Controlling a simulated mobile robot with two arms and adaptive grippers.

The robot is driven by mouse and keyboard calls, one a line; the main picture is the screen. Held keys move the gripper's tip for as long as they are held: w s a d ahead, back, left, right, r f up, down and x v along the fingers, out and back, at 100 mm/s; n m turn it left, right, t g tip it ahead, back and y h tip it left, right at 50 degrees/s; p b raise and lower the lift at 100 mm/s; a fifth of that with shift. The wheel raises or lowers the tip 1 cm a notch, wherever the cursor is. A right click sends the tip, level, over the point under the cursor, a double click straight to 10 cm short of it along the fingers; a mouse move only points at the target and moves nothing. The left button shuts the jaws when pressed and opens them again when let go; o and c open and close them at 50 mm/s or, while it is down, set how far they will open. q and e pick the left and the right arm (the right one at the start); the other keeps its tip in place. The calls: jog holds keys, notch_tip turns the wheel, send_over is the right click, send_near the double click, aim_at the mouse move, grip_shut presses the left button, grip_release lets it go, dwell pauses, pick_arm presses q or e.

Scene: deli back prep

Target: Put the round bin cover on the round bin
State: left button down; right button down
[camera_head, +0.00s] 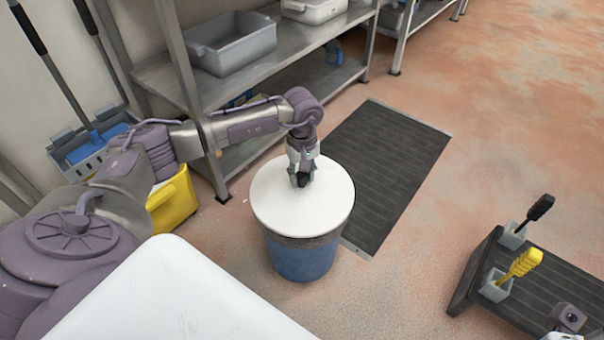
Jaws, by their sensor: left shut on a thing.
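The round bin (302,262) is blue with a grey upper band and stands upright on the floor near the middle of the view. The round bin cover (322,205) is a white disc over the top of the bin. It looks level and roughly centred; I cannot tell whether it rests on the rim or is just above it. My left gripper (301,180) points down at the cover's far part and is shut on the cover; its fingertips hide the part they grip.
A metal shelf (165,78) with a grey tub (232,45) stands behind. A yellow bucket (172,203) is left of the bin. A dark floor mat (385,165) lies behind right. A low black platform (535,290) with brushes is at right; floor between is clear.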

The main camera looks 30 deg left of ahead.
pick_arm(q)
jog(key=shift+f+b, duration=0.4)
jog(key=shift+f, duration=0.15)
jog(key=c, duration=0.7)
grip_release()
jog(key=shift+r, duration=0.1)
